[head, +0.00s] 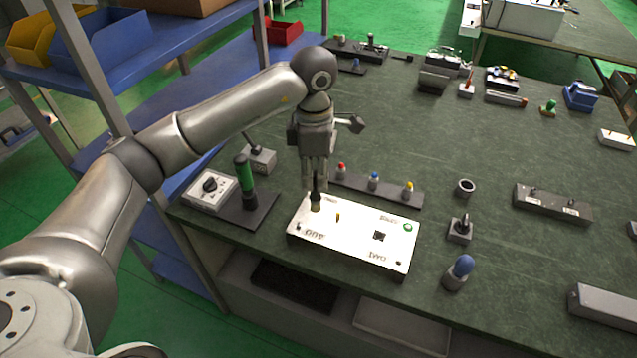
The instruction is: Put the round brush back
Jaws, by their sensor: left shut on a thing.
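My left gripper (314,180) points down over the white panel box (350,235) at the front of the bench. It is shut on a small dark-handled thing with a tan lower end, which looks like the round brush (316,203). The brush is upright at the box's back left corner area. I cannot tell whether its tip touches the panel or sits in a hole. My right gripper is out of view.
Left of the box stand a green-handled tool (245,175) on a black plate and a white box with a dark knob (210,188). A blue-topped piece (460,270) stands to the right. The bench's middle is mostly clear.

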